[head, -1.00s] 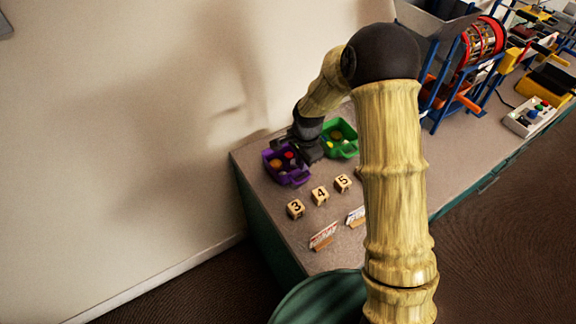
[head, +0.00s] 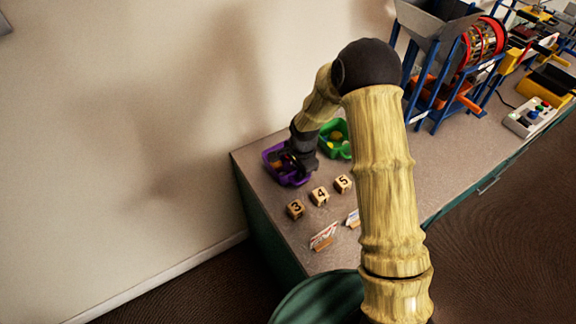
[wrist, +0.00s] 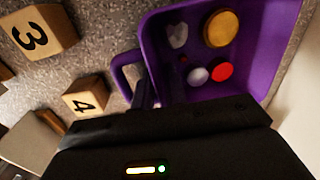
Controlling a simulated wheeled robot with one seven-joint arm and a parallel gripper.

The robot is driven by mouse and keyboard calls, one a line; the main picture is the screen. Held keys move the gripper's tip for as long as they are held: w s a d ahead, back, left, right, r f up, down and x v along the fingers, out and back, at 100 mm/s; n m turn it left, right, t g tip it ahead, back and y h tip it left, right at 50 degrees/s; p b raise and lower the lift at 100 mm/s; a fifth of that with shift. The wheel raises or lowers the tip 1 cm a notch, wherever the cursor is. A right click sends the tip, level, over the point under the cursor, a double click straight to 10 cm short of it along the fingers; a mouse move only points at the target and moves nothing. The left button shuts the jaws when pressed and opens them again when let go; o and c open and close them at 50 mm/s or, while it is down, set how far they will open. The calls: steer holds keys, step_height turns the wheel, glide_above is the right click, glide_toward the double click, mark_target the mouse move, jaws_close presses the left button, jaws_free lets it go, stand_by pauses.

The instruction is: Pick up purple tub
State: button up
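The purple tub (head: 289,180) stands at the left end of the counter, close to the wall. In the wrist view the tub (wrist: 258,30) holds a gold disc (wrist: 221,28), a red disc (wrist: 222,71), a pale disc (wrist: 196,75) and a clear piece (wrist: 178,36). Its loop handle (wrist: 119,72) sticks out to the left. My gripper (wrist: 149,92) is low at the handle side of the tub, with dark fingers beside the wall near the handle. The finger gap and any contact are hard to make out. In the head view my gripper (head: 304,161) covers part of the tub.
A green tub (head: 327,150) stands just right of the purple one. Number blocks 3 (head: 295,209), 4 (head: 319,196) and 5 (head: 343,183) and small cards (head: 323,236) lie in front. A blue-framed machine (head: 440,90) stands farther right.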

steer(key=shift+s, duration=0.1)
jaws_close()
steer(key=shift+r, duration=0.15)
step_height(320, 180, up, 10)
steer(key=shift+f, duration=0.1)
stand_by(0.4)
stand_by(0.3)
steer(key=shift+d+p, duration=0.25)
steer(key=shift+p, duration=0.05)
